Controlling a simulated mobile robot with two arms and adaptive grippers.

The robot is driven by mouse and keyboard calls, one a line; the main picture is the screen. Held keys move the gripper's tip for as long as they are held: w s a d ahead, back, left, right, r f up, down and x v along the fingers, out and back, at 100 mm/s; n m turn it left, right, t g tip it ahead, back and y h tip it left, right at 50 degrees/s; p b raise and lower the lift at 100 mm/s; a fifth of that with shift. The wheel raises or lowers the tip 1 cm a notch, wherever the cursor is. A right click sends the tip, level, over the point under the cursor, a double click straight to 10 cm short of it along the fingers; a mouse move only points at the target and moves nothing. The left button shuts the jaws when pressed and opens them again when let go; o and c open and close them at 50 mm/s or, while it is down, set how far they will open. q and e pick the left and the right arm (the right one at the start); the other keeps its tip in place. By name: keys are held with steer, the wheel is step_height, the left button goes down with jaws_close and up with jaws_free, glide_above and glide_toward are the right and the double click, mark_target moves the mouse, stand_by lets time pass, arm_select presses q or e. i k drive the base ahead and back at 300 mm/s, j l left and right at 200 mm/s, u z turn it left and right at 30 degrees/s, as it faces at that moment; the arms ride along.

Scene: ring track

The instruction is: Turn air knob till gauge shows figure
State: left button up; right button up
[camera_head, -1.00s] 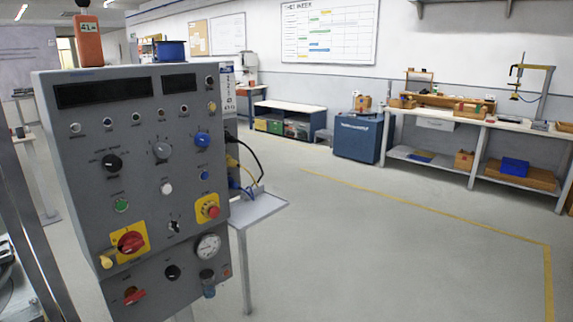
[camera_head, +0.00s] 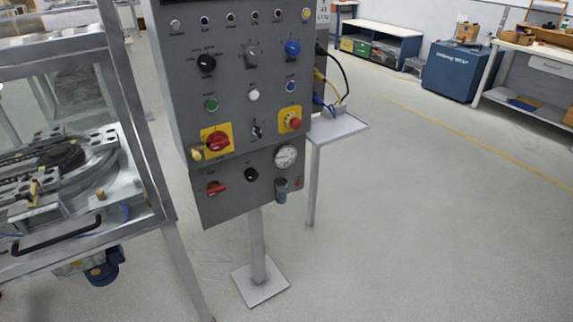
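The grey control panel (camera_head: 232,130) stands on a post in the head view. On its lower section, a round white gauge (camera_head: 286,157) sits at the right; its needle and figures are too small to read. A black knob (camera_head: 251,174) is left of the gauge, and a small red handle (camera_head: 215,188) is further left. A small dark cylindrical fitting (camera_head: 281,190) hangs below the gauge. I cannot read which label marks the air knob. Neither of my grippers is in view.
A metal-framed machine (camera_head: 70,190) with a clear guard and curved track stands close on the left. A small side shelf (camera_head: 338,128) juts out right of the panel. The post's base plate (camera_head: 261,284) is on the floor. Open grey floor (camera_head: 430,220) lies to the right.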

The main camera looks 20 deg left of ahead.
mark_target(249, 174)
steer(key=u, duration=0.3)
steer(key=i+l+u, duration=0.6)
steer(key=l+u, duration=0.15)
